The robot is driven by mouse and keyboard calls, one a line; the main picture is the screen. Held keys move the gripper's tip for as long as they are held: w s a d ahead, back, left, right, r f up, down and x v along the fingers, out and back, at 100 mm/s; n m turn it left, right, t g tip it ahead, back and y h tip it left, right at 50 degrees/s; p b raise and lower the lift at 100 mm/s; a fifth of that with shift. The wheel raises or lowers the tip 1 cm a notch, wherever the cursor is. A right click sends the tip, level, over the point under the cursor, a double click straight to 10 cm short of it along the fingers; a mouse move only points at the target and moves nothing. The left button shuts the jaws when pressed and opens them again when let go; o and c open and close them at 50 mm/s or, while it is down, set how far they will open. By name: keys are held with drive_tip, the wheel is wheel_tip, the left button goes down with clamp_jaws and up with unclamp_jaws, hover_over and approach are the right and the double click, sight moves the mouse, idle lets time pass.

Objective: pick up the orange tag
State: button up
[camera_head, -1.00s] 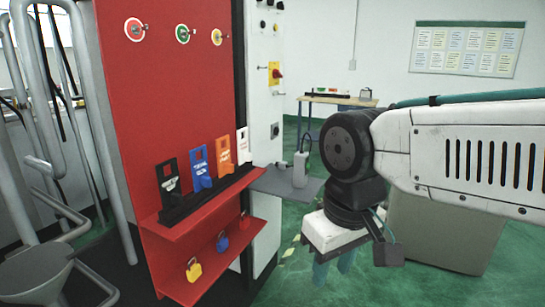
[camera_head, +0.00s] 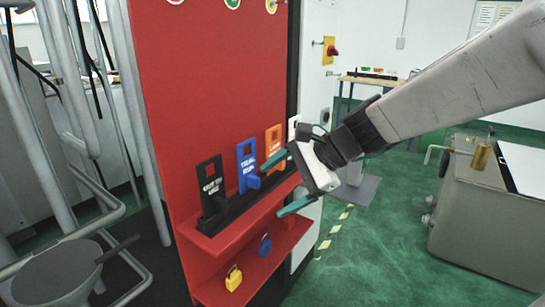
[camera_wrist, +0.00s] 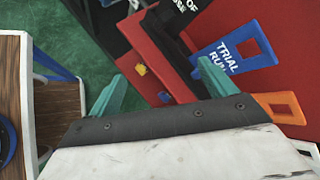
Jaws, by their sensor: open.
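The orange tag (camera_head: 274,142) stands upright in the black rack (camera_head: 236,211) on the red board's upper shelf, right of the blue tag (camera_head: 247,163) and the black tag (camera_head: 211,187). A white tag (camera_head: 293,127) is partly hidden behind my gripper. My gripper (camera_head: 285,184) is open and empty, with green fingers, just in front of the rack near the orange tag. In the wrist view my gripper (camera_wrist: 148,92) covers part of the scene. The orange tag (camera_wrist: 280,106) shows at the right edge, partly hidden by the gripper body.
The red board (camera_head: 215,80) rises behind the tags. The lower shelf holds a yellow padlock (camera_head: 234,279) and a blue padlock (camera_head: 265,247). A grey cabinet (camera_head: 480,220) stands at right; green floor lies open between.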

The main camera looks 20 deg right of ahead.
drive_tip(key=w+d+m+t, duration=0.2)
drive_tip(key=w+d+m, duration=0.1)
drive_tip(key=w+m, duration=0.1)
drive_tip(key=w+d+f+m+t, duration=0.1)
drive_tip(key=w+d+m+t, duration=0.1)
drive_tip(key=w+m, duration=0.3)
drive_tip(key=w+d+f+m+t, duration=0.1)
drive_tip(key=w+d+m+t, duration=0.1)
drive_tip(key=w+d+m, duration=0.1)
drive_tip(key=shift+w+d+f+m+h, duration=0.1)
drive_tip(key=shift+w+d+m+h, duration=0.1)
drive_tip(key=shift+w+m, duration=0.35)
drive_tip(key=shift+w+d+m+h, duration=0.15)
drive_tip(key=shift+w+m, duration=0.1)
drive_tip(key=shift+w, duration=0.6)
drive_tip(key=x, duration=0.7)
drive_tip(key=shift+w+a+f, duration=0.2)
drive_tip(key=shift+a+f, duration=0.05)
drive_tip(key=shift+f, duration=0.1)
drive_tip(key=shift+c, duration=0.3)
drive_tip(key=c, duration=1)
